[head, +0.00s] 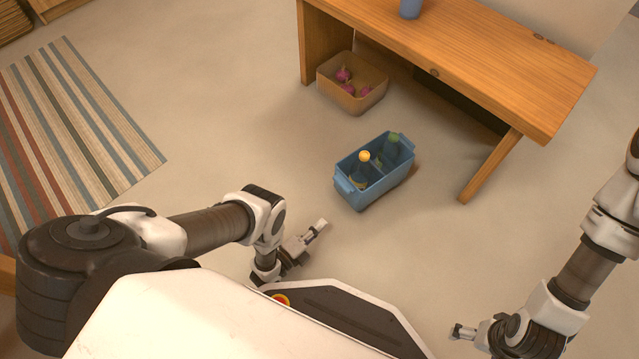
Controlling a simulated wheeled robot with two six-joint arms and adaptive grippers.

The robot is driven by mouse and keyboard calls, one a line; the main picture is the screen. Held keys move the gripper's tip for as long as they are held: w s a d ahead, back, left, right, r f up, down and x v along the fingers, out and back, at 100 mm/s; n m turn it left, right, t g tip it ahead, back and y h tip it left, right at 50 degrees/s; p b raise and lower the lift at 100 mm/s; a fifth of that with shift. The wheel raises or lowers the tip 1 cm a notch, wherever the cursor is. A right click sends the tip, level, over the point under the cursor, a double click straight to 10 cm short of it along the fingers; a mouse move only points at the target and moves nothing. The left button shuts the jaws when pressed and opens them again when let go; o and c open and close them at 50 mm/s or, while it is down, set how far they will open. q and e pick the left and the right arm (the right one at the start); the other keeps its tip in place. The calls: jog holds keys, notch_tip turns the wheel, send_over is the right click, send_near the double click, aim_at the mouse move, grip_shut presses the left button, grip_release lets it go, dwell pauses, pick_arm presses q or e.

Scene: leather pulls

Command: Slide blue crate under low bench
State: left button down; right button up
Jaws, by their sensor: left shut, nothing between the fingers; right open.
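The blue crate (373,193) stands on the floor in front of the low wooden bench (480,62), clear of its front edge. My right gripper (459,332) is open and empty, low in the view at the right, well away from the crate.
A tan bin (352,98) with several purple-pink items stands at the bench's left end, partly under it. A blue container (411,8) stands on the bench top. The bench leg (490,165) is right of the crate. A striped rug (85,115) lies at left.

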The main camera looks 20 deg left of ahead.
aim_at(350, 199)
pick_arm(q)
jog(key=b+x, duration=0.3)
jog(key=x, duration=0.7)
jog(key=shift+s+f+b, duration=0.1)
jog(key=shift+f+b, duration=0.05)
jog(key=shift+b, duration=0.2)
jog(key=shift+w+d, duration=0.1)
jog(key=shift+w, duration=0.2)
pick_arm(e)
notch_tip(350, 199, down, 4)
jog(key=shift+f, duration=0.1)
